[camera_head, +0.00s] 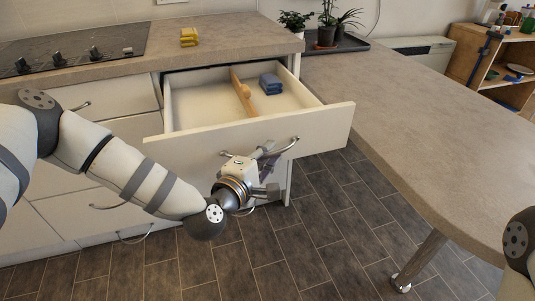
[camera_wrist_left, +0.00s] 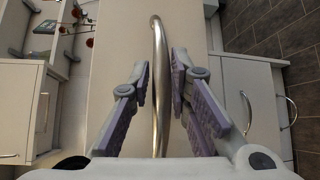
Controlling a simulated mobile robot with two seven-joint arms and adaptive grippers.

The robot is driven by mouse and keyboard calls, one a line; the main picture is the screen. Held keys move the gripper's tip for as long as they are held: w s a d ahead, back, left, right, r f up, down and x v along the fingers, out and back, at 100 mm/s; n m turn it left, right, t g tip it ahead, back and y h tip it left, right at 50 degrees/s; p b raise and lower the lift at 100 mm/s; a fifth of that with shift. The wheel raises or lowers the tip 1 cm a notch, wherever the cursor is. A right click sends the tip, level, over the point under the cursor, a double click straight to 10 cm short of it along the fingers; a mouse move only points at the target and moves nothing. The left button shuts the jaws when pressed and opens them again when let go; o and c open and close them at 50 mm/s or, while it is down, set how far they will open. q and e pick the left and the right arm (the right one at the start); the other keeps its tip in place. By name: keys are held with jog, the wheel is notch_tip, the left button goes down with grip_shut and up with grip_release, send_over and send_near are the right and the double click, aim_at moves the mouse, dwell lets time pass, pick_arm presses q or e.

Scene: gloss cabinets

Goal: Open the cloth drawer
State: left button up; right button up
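The drawer (camera_head: 315,130) is pulled out from the counter and stands open. A folded blue cloth (camera_head: 270,84) lies inside it, beside an upright wooden divider (camera_head: 243,94). The drawer has a curved metal handle (camera_head: 290,147) on its front. My left gripper (camera_head: 268,157) is at this handle. In the left wrist view the handle (camera_wrist_left: 159,70) passes between the open fingers (camera_wrist_left: 160,88), with a gap visible on each side. My right gripper is out of view; only part of my right arm shows at the right edge.
A counter wing (camera_head: 420,130) with a metal leg (camera_head: 420,262) runs along the right. Closed drawers (camera_head: 105,100) with handles are at the left. A yellow folded item (camera_head: 188,37) and potted plants (camera_head: 325,32) sit at the back. The tiled floor (camera_head: 310,215) ahead is clear.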

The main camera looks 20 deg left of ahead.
pick_arm(q)
jog(key=v, duration=1.2)
jog(key=s+d+f+m+g+h+p, duration=0.1)
jog(key=s+d+f+m+g, duration=0.1)
jog(key=s+f+m+g, duration=0.6)
jog(key=s+d+f+m+g+p, duration=0.1)
jog(key=s+d+f+m+g, duration=0.25)
jog(key=s+f, duration=0.85)
jog(key=s+a+m+g+y, duration=0.1)
jog(key=s+a+g, duration=0.1)
jog(key=s, duration=0.3)
jog(key=s+a+m+g+y, duration=0.2)
jog(key=s+a, duration=0.3)
jog(key=s, duration=0.1)
jog(key=s+a+m+g+y+p, duration=0.1)
jog(key=s+a+m+g, duration=0.1)
jog(key=s, duration=0.4)
jog(key=shift+s+a+r+m+g, duration=0.15)
jog(key=shift+a+g, duration=0.1)
jog(key=shift+a, duration=0.35)
jog(key=shift+s+a+r+m+g, duration=0.1)
jog(key=shift+a+g, duration=0.1)
jog(key=shift+a, duration=0.35)
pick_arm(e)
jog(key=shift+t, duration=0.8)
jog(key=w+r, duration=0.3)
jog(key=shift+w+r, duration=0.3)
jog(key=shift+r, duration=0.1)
